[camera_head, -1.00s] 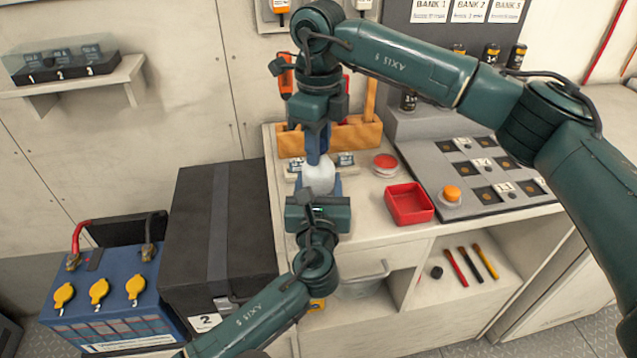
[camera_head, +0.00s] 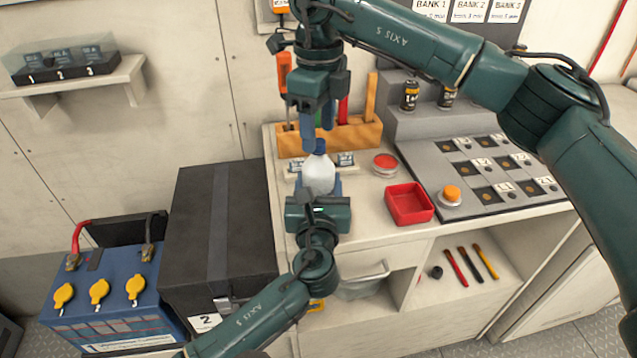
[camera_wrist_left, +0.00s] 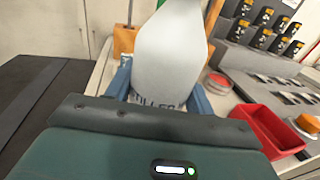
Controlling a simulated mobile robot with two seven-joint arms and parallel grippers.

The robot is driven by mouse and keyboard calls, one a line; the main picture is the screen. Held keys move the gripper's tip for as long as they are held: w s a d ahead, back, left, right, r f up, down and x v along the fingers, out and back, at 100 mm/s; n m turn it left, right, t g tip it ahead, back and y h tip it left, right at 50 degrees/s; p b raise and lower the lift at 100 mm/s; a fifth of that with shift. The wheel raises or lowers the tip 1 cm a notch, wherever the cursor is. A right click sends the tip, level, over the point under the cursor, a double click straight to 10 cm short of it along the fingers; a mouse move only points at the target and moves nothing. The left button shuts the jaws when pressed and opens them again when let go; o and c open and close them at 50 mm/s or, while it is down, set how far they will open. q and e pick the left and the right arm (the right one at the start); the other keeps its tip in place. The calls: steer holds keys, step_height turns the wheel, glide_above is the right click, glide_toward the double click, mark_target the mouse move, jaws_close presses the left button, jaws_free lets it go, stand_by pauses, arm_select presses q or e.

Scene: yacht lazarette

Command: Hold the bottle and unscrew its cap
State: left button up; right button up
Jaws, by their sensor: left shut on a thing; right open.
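The white bottle (camera_head: 319,176) stands upright at the front of the bench, with its blue cap (camera_head: 319,147) on top. My left gripper (camera_head: 320,190) is shut around the bottle's lower body. The left wrist view shows the white bottle (camera_wrist_left: 170,55) between its blue fingers, with partly hidden lettering low on it; the cap is out of that view. My right gripper (camera_head: 318,125) is open, pointing down just above the cap. Its fingers are apart, and I cannot tell whether one touches the cap.
A wooden tool rack (camera_head: 350,136) stands behind the bottle. To the right are a round red-topped tin (camera_head: 385,164), an empty red tray (camera_head: 409,204) and an orange button (camera_head: 452,194). A black case (camera_head: 190,230) stands left of the bench.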

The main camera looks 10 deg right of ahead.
steer(key=shift+r, duration=2.2)
arm_select(q)
steer(key=o, duration=1.3)
